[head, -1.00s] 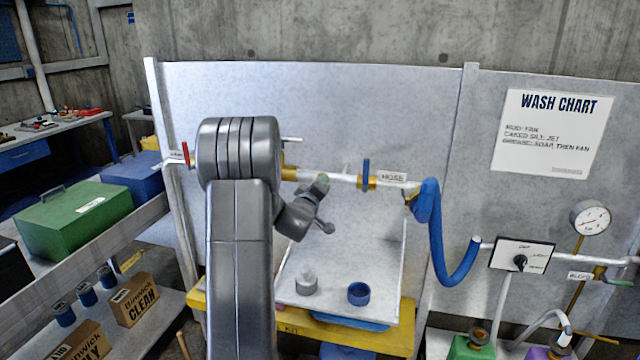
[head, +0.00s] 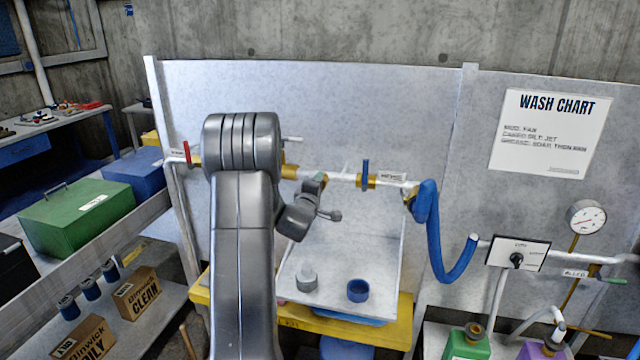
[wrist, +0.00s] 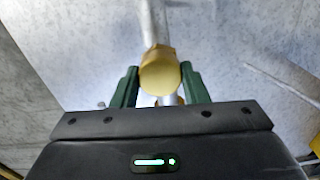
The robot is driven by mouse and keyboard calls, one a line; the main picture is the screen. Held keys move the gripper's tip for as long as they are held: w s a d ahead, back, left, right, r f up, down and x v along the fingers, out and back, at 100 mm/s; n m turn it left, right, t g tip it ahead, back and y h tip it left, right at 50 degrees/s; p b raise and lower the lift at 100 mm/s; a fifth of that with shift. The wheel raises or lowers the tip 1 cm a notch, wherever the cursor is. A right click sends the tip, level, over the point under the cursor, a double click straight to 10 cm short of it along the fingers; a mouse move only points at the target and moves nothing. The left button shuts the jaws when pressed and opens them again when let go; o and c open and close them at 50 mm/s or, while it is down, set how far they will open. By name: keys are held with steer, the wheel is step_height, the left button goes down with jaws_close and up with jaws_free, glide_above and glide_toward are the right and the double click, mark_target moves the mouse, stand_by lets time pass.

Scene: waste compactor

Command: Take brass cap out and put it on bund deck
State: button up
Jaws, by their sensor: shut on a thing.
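The brass cap (wrist: 161,76) shows in the wrist view as a rounded gold piece between the two green fingers of my gripper (wrist: 158,85), which is shut on it. A pale pipe runs behind the cap; I cannot tell whether the cap still touches it. In the head view my arm hides most of the gripper, which is near the white pipe with brass fittings (head: 290,172). A yellow deck (head: 400,330), probably the bund deck, stands below, with a pale tray (head: 330,265) above it.
A grey cup-like piece (head: 307,279) and a blue ring-like piece (head: 358,291) sit on the tray. A blue hose (head: 437,240) hangs to the right. A blue valve handle (head: 365,172) stands on the pipe. Bare tray surface lies around the two pieces.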

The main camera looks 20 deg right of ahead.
steer(key=n, duration=0.3)
steer(key=shift+f+n, duration=0.1)
steer(key=shift+n, duration=0.2)
steer(key=o, duration=1.2)
steer(key=shift+c, duration=0.6)
